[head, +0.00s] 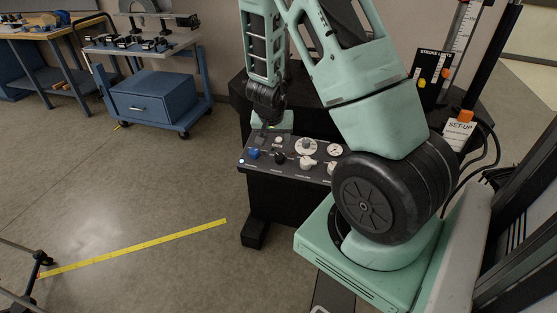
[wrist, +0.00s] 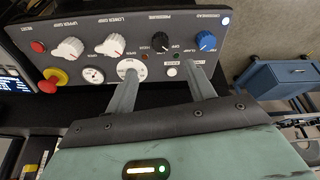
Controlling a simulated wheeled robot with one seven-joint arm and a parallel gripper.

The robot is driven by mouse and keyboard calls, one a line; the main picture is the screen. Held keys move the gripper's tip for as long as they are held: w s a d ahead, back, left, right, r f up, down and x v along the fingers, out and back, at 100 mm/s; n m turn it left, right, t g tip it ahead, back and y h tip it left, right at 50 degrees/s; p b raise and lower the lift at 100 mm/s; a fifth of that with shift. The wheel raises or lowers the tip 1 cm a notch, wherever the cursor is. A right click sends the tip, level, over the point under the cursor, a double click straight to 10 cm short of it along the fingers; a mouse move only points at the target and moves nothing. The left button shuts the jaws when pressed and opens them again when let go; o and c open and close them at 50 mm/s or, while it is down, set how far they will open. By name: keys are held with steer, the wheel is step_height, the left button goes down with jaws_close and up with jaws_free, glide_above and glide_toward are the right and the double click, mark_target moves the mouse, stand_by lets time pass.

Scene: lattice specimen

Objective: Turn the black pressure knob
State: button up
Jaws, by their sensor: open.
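The black pressure knob (wrist: 160,41) is on the dark control panel (wrist: 185,25) in the wrist view, under the "PRESSURE" label. It also shows in the head view (head: 279,158), beside the blue knob. My gripper (wrist: 160,72) is open and empty. Its two fingers point at the panel, spread to either side of the black knob's position but below it in the wrist picture. The knob is not between the fingertips in that view, and I cannot tell their distance from the panel. In the head view my gripper (head: 271,128) is over the panel's back edge.
The blue crosshead knob (wrist: 205,41) is right of the black one. White upper grip (wrist: 67,49) and lower grip (wrist: 113,45) knobs are left. A red-and-yellow stop button (wrist: 53,80) is at lower left.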

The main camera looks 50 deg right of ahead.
mark_target(279, 157)
steer(key=b+x, duration=0.1)
steer(key=x, duration=1.1)
steer(key=shift+a+f+b, duration=0.1)
steer(key=shift+b, duration=0.25)
steer(key=c, duration=1)
